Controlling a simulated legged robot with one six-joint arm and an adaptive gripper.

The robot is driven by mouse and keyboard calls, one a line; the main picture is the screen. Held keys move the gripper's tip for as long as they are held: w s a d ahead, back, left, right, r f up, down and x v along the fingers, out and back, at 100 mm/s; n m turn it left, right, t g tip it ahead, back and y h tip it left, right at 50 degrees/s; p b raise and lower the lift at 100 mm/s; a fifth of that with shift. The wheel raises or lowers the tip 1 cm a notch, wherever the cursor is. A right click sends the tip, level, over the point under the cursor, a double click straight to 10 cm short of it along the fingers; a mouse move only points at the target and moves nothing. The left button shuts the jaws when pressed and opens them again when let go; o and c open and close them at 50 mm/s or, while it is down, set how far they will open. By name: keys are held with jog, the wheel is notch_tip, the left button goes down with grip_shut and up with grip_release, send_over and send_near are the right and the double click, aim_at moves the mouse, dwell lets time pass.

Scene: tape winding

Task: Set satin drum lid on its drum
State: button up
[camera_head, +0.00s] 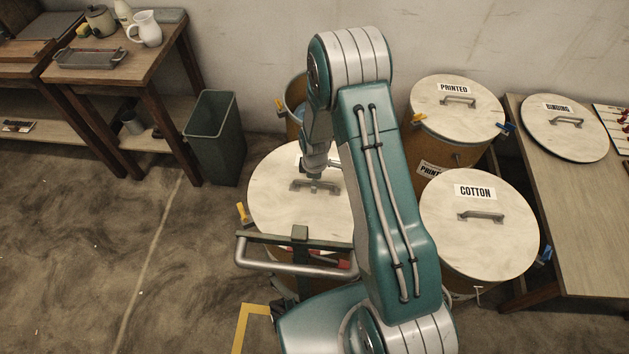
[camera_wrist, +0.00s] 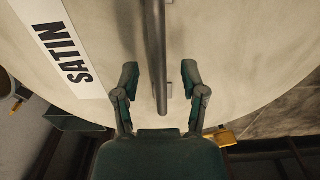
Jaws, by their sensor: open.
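The satin lid (camera_head: 275,210) is a pale round disc with a grey bar handle. It lies over a drum in front of my arm, which hides its right side; I cannot tell whether it is fully seated. The wrist view shows the lid (camera_wrist: 225,40) close up, with its SATIN label (camera_wrist: 65,45) at the left. My gripper (camera_wrist: 160,75) is open, with one finger on each side of the handle (camera_wrist: 155,50) and visible gaps between. In the head view my gripper (camera_head: 316,176) is low over the handle. The drum's body is mostly hidden.
Lidded drums marked PRINTED (camera_head: 440,112) and COTTON (camera_head: 460,245) stand to the right. A BINDING lid (camera_head: 565,140) lies on the right table (camera_head: 550,220). A partly hidden drum (camera_head: 293,100) stands behind. A dark bin (camera_head: 215,140) is at the left; the left floor is clear.

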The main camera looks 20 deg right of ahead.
notch_tip(320, 180, up, 12)
dwell(0.6)
dwell(0.5)
